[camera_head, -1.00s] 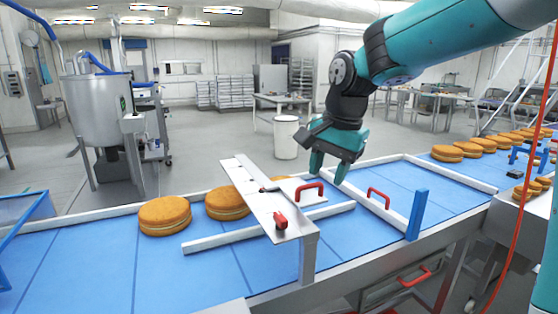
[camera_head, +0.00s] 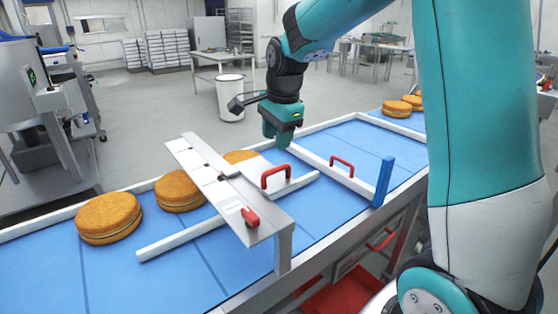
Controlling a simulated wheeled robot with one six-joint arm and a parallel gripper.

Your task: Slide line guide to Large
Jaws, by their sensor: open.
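The line guide is a white rail (camera_head: 185,238) lying along the blue conveyor, with a white plate and a red handle (camera_head: 276,177) on it. A grey metal bridge (camera_head: 215,180) with marks along its top crosses above the rail, and a red clamp knob (camera_head: 250,217) sits near its front end. The marks' lettering is too small to read. My gripper (camera_head: 277,141) is open and empty, pointing down just behind and above the red handle, apart from it.
Round filled cakes (camera_head: 109,217) stand on the conveyor (camera_head: 110,275) left of and behind the bridge. To the right are a second red handle (camera_head: 342,163) on a white crossing rail and an upright blue post (camera_head: 383,182). Bare belt lies between that rail and the line guide.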

